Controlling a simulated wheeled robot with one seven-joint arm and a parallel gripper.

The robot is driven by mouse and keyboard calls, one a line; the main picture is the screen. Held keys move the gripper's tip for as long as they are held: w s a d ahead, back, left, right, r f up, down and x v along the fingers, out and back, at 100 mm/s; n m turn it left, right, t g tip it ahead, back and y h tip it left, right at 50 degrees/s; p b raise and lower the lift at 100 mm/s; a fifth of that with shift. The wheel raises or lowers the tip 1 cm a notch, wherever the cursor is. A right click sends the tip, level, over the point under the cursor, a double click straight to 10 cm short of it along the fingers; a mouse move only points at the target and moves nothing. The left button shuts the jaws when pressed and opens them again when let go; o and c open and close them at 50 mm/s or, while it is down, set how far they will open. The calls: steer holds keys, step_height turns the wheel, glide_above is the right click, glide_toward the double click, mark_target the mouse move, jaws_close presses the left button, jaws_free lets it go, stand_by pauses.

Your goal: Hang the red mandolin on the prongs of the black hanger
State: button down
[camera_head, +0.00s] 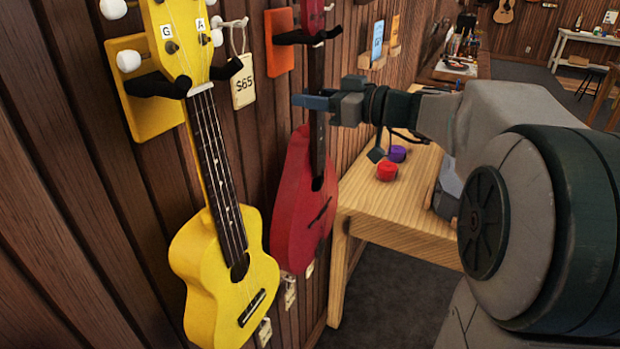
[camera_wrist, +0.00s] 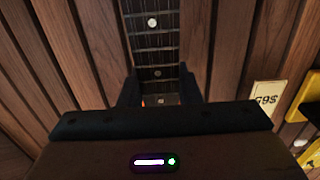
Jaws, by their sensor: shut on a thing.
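The red mandolin (camera_head: 290,205) stands nearly upright in front of the wall, body down. Its dark neck rises past the black hanger (camera_head: 288,38) on an orange plate (camera_head: 280,60). The red head shows at the top edge, cut off by the frame. The neck appears to lie between the prongs; whether the head rests on them I cannot tell. My gripper (camera_head: 314,103) is shut on the neck below the hanger. In the wrist view, my gripper's dark fingers (camera_wrist: 160,92) sit on both sides of the fretboard (camera_wrist: 156,45).
A yellow ukulele (camera_head: 225,270) hangs to the left on its own black hanger with a yellow plate (camera_head: 150,110). A wooden table (camera_head: 400,215) holding red and purple round items (camera_head: 387,171) stands to the right.

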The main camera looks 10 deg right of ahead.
steer(key=shift+r, duration=0.25)
steer(key=shift+r, duration=1.2)
steer(key=shift+b+v, duration=1.4)
steer(key=shift+v, duration=1.1)
steer(key=shift+f, duration=0.15)
steer(key=b+v, duration=0.3)
steer(key=v, duration=0.3)
steer(key=shift+b, duration=0.35)
steer(key=shift+f, duration=0.1)
stand_by(0.9)
